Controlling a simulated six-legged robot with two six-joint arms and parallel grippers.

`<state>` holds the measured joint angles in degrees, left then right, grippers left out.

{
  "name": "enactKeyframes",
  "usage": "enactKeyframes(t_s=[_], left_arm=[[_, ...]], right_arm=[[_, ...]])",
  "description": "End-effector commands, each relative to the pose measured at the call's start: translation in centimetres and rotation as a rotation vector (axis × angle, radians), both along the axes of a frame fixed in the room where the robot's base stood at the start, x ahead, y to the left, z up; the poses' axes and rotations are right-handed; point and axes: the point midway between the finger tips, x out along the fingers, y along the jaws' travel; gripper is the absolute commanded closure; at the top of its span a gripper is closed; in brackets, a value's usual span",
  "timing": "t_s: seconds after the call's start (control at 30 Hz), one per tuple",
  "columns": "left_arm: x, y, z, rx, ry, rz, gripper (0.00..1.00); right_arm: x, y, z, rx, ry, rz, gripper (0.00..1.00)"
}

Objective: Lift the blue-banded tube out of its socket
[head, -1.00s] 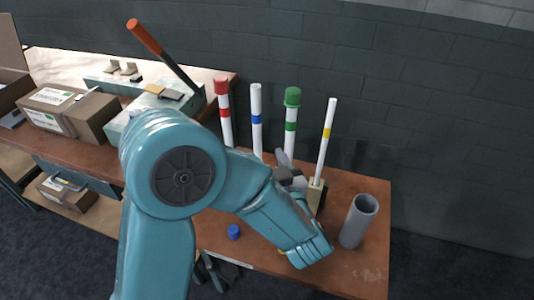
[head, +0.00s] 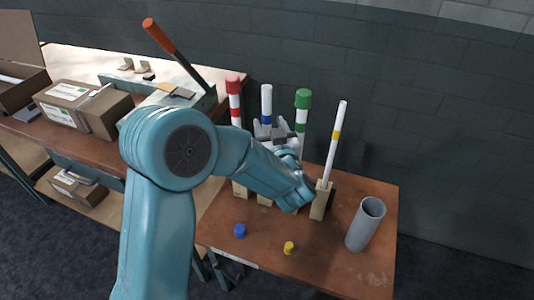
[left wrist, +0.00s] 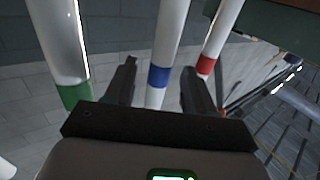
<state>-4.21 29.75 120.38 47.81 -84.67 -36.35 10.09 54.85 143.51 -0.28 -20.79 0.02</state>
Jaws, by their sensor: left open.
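The blue-banded tube (head: 266,97) is white, uncapped and upright in the row of tubes. Its lower part is hidden behind my left gripper and arm. A beige socket block (head: 264,200) shows below it, partly covered by the arm. My left gripper (head: 272,130) is open at about the height of the blue band. In the left wrist view, the blue-banded tube (left wrist: 167,45) runs between the two fingers of the left gripper (left wrist: 158,70), with a gap on each side. Its blue band shows between the fingers. My right gripper is not in view.
A red-capped tube (head: 234,100) stands left and a green-capped tube (head: 302,112) right, both close to the gripper. A yellow-banded tube (head: 337,145) leans farther right. A grey cylinder (head: 366,224), a blue cap (head: 240,231) and a yellow cap (head: 289,248) are on the table.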

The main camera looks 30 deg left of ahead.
Motion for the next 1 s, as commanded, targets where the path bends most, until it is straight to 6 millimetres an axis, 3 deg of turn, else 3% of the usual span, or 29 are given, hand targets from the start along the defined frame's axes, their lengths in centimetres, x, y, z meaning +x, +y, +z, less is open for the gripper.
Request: enactKeyframes(t_s=[0.17, 0.43, 0.47, 0.6, 0.63, 1.0], left_arm=[[1.7, 2.0, -0.1, -0.001, 0.001, 0.001, 0.46], [2.0, 2.3, -0.1, 0.000, 0.000, -0.001, 0.46], [2.0, 2.3, -0.1, 0.000, 0.000, 0.000, 0.49], [2.0, 2.3, -0.1, 0.000, 0.000, -0.001, 0.94], [2.0, 2.3, -0.1, -0.001, 0.001, -0.001, 1.00], [2.0, 2.3, 0.4, 0.000, -0.001, 0.000, 1.00]], right_arm=[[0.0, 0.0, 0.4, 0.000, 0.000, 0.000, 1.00], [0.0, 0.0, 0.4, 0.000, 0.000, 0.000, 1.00], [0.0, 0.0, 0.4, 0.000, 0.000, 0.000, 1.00], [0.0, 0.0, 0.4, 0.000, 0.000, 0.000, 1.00], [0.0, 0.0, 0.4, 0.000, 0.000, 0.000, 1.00], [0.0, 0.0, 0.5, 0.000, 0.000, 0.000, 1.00]])
